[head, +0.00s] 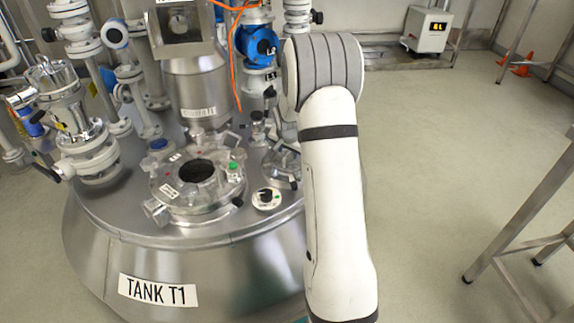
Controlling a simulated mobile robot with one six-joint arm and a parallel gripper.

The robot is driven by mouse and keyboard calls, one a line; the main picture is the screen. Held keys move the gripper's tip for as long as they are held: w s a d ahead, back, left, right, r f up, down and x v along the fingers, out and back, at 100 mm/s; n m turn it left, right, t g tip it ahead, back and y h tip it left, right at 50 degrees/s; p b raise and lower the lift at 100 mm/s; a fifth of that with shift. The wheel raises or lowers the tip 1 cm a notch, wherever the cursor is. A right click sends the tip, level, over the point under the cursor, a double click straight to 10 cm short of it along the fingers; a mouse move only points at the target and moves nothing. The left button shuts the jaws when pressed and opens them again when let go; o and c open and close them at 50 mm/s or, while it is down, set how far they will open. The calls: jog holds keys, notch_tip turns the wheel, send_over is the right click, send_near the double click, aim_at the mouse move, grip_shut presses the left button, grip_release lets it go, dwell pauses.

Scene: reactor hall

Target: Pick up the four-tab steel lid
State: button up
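A small round steel piece with projecting tabs (277,163) lies on the tank top, just left of my arm. It looks like the four-tab lid, but my arm hides its right part, so I cannot count its tabs. To its left is a larger round flanged port (168,186) with clamps around its rim, a dark round opening in its middle and a green knob. My arm rises in front of the tank's right side. My gripper is not in the picture, so its state does not show.
A steel frame (520,220) stands at right. Open floor (430,180) lies between. Orange cones (521,70) stand far right.

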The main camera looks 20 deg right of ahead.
jog(key=shift+w+f, duration=0.1)
jog(key=shift+f, duration=0.15)
jog(key=shift+r, duration=0.1)
grip_shut()
dwell(0.3)
